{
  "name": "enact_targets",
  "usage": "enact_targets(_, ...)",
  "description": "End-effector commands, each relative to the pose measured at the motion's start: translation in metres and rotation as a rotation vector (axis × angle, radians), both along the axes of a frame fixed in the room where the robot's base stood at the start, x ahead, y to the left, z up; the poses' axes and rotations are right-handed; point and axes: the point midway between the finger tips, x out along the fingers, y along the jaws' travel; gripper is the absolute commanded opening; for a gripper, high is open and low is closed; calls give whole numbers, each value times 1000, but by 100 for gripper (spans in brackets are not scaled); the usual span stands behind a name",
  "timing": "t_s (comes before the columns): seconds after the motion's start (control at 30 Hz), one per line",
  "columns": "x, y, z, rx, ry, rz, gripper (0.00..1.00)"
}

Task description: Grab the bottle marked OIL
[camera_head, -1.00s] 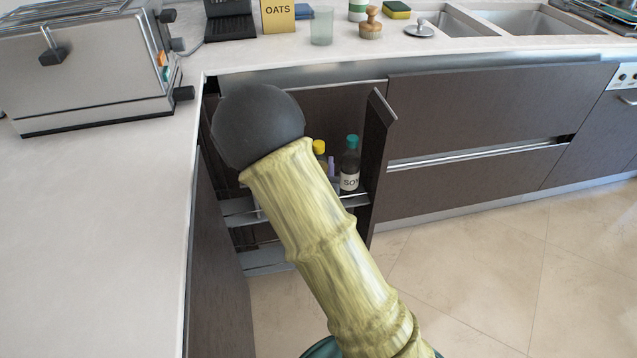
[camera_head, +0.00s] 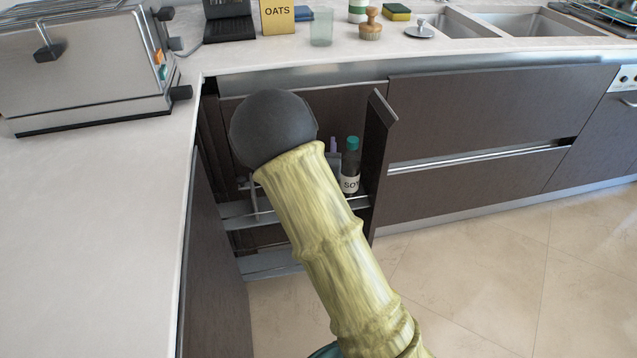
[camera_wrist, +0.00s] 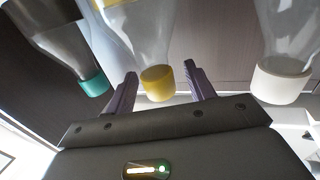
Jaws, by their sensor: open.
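In the wrist view, my open gripper (camera_wrist: 160,72) has its two dark fingers on either side of a clear bottle with a yellow cap (camera_wrist: 158,83). I cannot tell whether they touch it. A dark bottle with a teal cap (camera_wrist: 92,83) is at the left, and a clear bottle with a white cap (camera_wrist: 280,85) is at the right. In the head view, the teal-capped bottle (camera_head: 350,168) stands in the pulled-out drawer, its label partly reading SOY. My arm hides the yellow-capped bottle there. No OIL label is readable in either view.
The pull-out drawer (camera_head: 362,202) has metal rails and a tall dark front panel (camera_head: 377,150) to the right. The white counter (camera_head: 95,230) lies left, with a toaster (camera_head: 90,70) on it. An OATS box (camera_head: 277,17) is on the back counter. The floor at right is clear.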

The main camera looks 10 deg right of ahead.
Motion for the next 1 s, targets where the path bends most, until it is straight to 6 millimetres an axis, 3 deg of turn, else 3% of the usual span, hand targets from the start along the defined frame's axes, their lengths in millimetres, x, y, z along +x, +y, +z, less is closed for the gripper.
enact_targets(0.17,14,-3,0,-1,-1,2,54)
enact_targets(0.67,13,-3,1,0,0,1,54)
enact_targets(0.93,13,-3,1,-1,0,2,1)
enact_targets(1.0,13,-2,1,0,0,3,0)
